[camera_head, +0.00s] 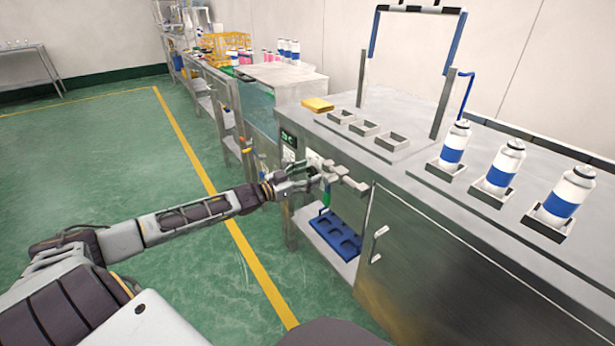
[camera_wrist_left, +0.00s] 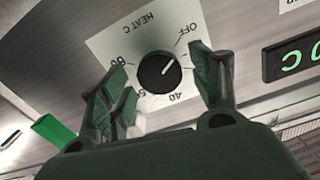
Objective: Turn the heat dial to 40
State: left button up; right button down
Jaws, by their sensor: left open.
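The black heat dial (camera_wrist_left: 159,72) sits on a white label plate (camera_wrist_left: 112,45) in the left wrist view, which shows the lettering upside down. The plate reads HEAT C, with OFF, 40, a partly hidden 50 and 60 around the dial. The dial's white mark points to the upper right, toward the OFF side and away from 40. My left gripper (camera_wrist_left: 160,92) is open, with one finger on each side of the dial; contact is not clear. In the head view the left gripper (camera_head: 298,178) is at the front panel of the steel bench. My right gripper is out of view.
A green-digit display (camera_wrist_left: 291,57) is beside the dial. A green part (camera_wrist_left: 55,131) lies left of the fingers. The steel bench (camera_head: 440,250) carries white-and-blue cans (camera_head: 498,167) in holders. A blue tray (camera_head: 336,236) rests on the shelf below. Green floor is clear at left.

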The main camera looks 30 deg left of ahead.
pick_arm(q)
jog(key=shift+w, duration=0.1)
dwell(0.3)
jog(key=c, duration=1)
